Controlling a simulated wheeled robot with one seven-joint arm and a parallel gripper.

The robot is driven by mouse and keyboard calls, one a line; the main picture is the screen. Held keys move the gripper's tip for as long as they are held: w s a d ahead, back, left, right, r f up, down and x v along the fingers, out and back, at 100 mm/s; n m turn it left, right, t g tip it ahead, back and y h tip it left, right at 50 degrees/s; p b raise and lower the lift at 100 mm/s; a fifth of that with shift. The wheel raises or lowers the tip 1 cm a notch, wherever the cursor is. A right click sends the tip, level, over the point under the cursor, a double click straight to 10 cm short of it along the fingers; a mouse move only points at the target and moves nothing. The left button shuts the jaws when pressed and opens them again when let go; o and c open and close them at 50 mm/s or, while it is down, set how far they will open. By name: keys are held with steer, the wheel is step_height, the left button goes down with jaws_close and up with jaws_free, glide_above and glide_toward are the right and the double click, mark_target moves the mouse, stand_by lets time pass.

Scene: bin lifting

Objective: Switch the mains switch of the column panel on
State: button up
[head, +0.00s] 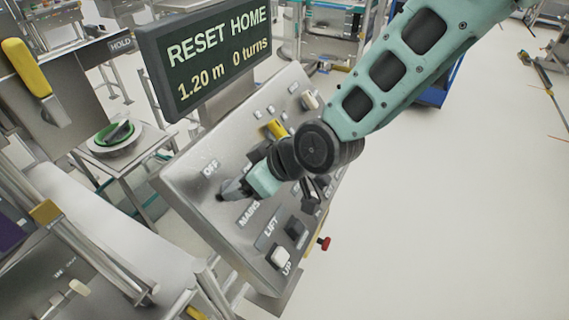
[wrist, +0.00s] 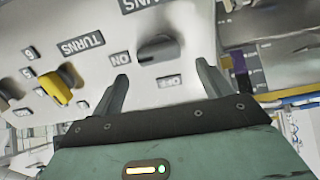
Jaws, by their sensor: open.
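The column panel (head: 200,190) is a sloped metal box with labelled controls. The mains switch (wrist: 158,48) is a dark knob in the wrist view, with the ON label (wrist: 121,59) and the OFF label (wrist: 169,81) beside it. I cannot tell which label it points to. My gripper (wrist: 162,70) is open, with one finger to the left of the knob and one to the right; contact is not clear. In the head view my gripper (head: 235,187) is low over the panel's left part, between its OFF and MAINS labels, and hides most of the switch.
A display (head: 205,58) above the panel reads "RESET HOME, 1.20 m, 0 turns". A yellow knob (wrist: 54,89) sits by the TURNS label. Open floor lies right.

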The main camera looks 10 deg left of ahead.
steer(key=v, duration=1.2)
steer(key=shift+d+r, duration=0.15)
steer(key=shift+r, duration=0.1)
steer(key=shift+s, duration=0.1)
